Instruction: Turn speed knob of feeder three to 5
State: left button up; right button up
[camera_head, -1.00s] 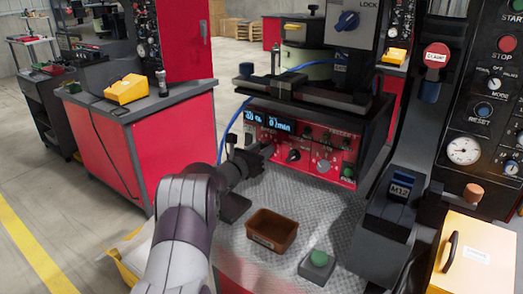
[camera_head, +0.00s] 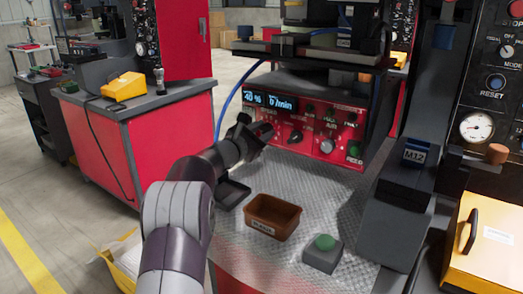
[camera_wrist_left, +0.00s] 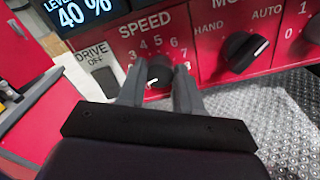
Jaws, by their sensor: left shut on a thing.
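The black speed knob (camera_wrist_left: 160,72) sits under the SPEED label on the red feeder panel (camera_wrist_left: 120,35) in the left wrist view. Scale numbers 3 to 7 show around its top; the rest of the scale is hidden, and its exact setting cannot be read. My left gripper (camera_wrist_left: 159,76) is shut on the knob, one finger on each side. In the head view, my left gripper (camera_head: 262,131) reaches the left part of the red panel (camera_head: 318,148), and the knob is hidden behind it. My right gripper is not in view.
Right of the speed knob is a black mode selector (camera_wrist_left: 243,50) marked HAND and AUTO. A DRIVE OFF switch (camera_wrist_left: 105,80) is on the left. Below the panel stand a brown bin (camera_head: 272,217) and a green button box (camera_head: 323,252) on the metal plate (camera_head: 305,185).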

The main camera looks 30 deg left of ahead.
pick_arm(q)
jog(key=shift+f+m+b, duration=0.2)
jog(key=shift+m+b, duration=5)
jog(key=shift+m, duration=0.75)
jog(key=shift+f+m+b, duration=0.15)
jog(key=shift+m+b, duration=5)
jog(key=shift+m, duration=1.1)
jog(key=o, duration=1)
jog(key=shift+o, duration=0.2)
